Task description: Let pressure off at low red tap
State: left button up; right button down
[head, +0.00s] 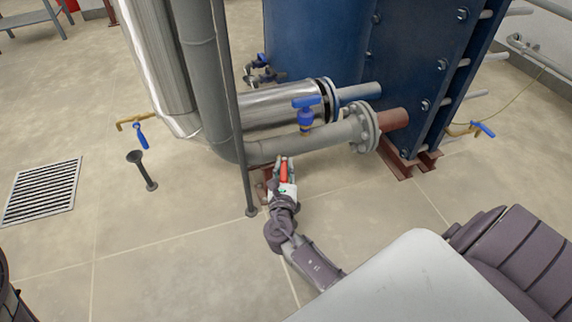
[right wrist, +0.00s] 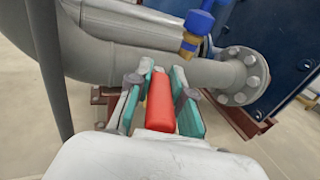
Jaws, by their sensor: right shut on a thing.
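The red tap handle (head: 284,173) sits low, just below the grey flanged pipe (head: 310,142). My right gripper (head: 285,170) reaches it from the front and is shut on it. In the right wrist view, the red handle (right wrist: 160,101) stands between the green-padded fingers of my right gripper (right wrist: 160,90). The tap's body behind the handle is hidden by the gripper and the handle. My left gripper is not in view.
A blue-handled valve (head: 306,113) stands on the grey pipe just above my right gripper. A thin grey post (head: 247,185) rises close to its left. The blue plate exchanger (head: 410,70) is behind. A floor grate (head: 42,190) and a small funnel drain (head: 142,170) are left.

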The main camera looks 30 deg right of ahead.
jog(key=shift+w+a+m+g+h+b, duration=0.1)
jog(key=shift+w+a+m+g+h, duration=0.1)
jog(key=shift+m+g+h, duration=0.6)
jog(key=shift+w+a+m+g+h+b, duration=0.15)
jog(key=shift+w+m+g+h, duration=0.05)
jog(key=shift+m+g+h, duration=0.7)
jog(key=shift+w+a+m+g+h+b, duration=0.1)
jog(key=shift+w+a+m+g+h, duration=0.1)
jog(key=shift+m+g+h, duration=0.6)
jog(key=shift+g, duration=0.3)
jog(key=c, duration=1)
grip_release()
notch_tip(320, 180, up, 10)
jog(key=shift+r, duration=0.1)
jog(key=shift+c, duration=0.3)
